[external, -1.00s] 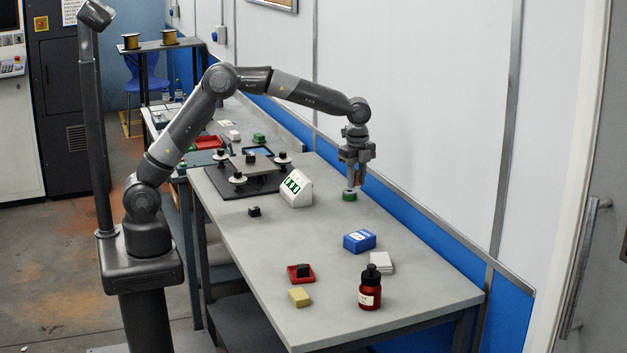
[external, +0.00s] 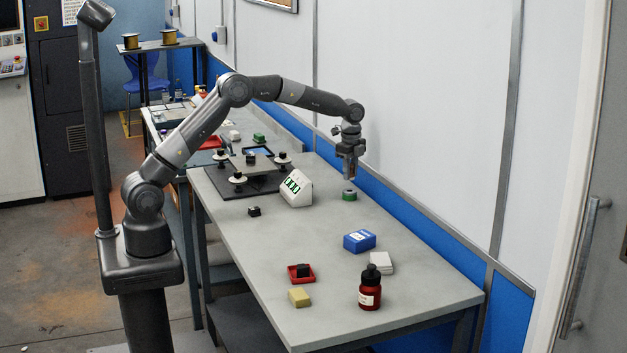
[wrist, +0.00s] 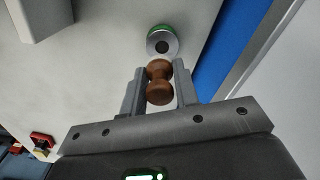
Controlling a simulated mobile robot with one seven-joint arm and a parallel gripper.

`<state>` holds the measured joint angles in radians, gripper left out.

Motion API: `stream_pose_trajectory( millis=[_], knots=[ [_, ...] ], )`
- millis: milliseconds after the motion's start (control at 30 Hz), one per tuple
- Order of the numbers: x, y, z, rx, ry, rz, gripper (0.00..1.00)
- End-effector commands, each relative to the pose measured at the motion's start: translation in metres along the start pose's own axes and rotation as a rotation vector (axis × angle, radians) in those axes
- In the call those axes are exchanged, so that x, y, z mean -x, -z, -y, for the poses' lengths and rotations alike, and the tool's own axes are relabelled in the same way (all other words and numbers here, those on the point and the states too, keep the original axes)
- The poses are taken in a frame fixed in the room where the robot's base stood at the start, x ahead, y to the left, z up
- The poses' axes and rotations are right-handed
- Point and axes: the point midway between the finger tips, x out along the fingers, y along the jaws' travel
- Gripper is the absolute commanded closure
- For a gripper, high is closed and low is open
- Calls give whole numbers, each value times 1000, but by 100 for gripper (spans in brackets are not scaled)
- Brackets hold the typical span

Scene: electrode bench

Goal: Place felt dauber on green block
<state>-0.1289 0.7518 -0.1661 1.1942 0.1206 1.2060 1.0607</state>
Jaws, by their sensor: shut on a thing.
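My gripper (external: 348,176) points down above the right side of the bench, near the wall. In the wrist view its jaws (wrist: 158,92) are shut on a brown, waisted wooden knob (wrist: 159,82), which looks like the felt dauber's handle; no felt end shows. A low round green piece with a grey top and dark centre (external: 349,195) stands on the bench just below the gripper. It also shows in the wrist view (wrist: 162,42), just beyond the knob; I cannot tell whether they touch. A small green block (external: 259,138) sits farther back, behind the black stand.
A white display box (external: 297,188) and a black-based stand (external: 228,190) are to the left. A blue box (external: 359,241), white block (external: 380,262), red bottle (external: 370,289), red tray (external: 311,280) and yellow block (external: 299,297) are nearer.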

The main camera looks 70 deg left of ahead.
Motion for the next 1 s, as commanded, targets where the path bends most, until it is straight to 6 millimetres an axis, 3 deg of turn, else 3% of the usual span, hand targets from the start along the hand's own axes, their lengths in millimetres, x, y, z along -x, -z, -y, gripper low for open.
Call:
stream_pose_trajectory(
  millis=[167, 400, 767, 800, 1000],
  knots=[
    [-8, -4, 5, -1, -1, 0, 94],
    [-41, -3, 4, -1, -2, 1, 94],
    [-46, -3, 4, -1, 0, 0, 94],
    [-46, -3, 4, -1, 1, 0, 71],
    [-46, -3, 4, -1, 1, 0, 55]
  ],
)
